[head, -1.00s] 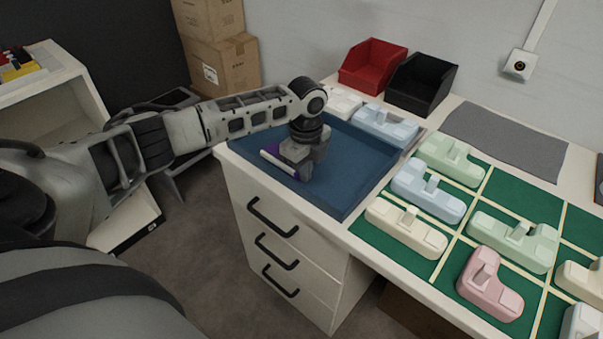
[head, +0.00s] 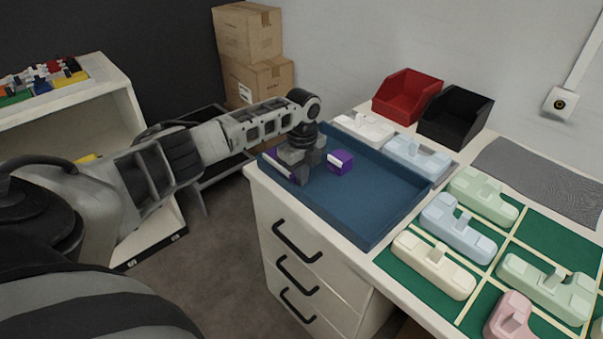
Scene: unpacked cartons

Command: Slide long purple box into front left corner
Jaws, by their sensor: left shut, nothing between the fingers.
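A long purple box (head: 275,153) lies at the left end of the blue tray (head: 378,215), close to the tray's left wall. It is mostly hidden behind my left gripper, and a pale strip shows along its near side. My left gripper (head: 300,176) is shut, points down into the tray and is just right of this box; I cannot tell whether they touch. A second, short purple box (head: 341,161) with a white patch stands in the tray to the right of the gripper. My right gripper is not in view.
The tray sits on a white drawer cabinet (head: 262,208). A white block (head: 364,127) and a pale blue block (head: 418,156) lie behind it, near red (head: 408,95) and black (head: 455,115) bins. Pastel blocks lie on a green grid to the right. The tray's right half is clear.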

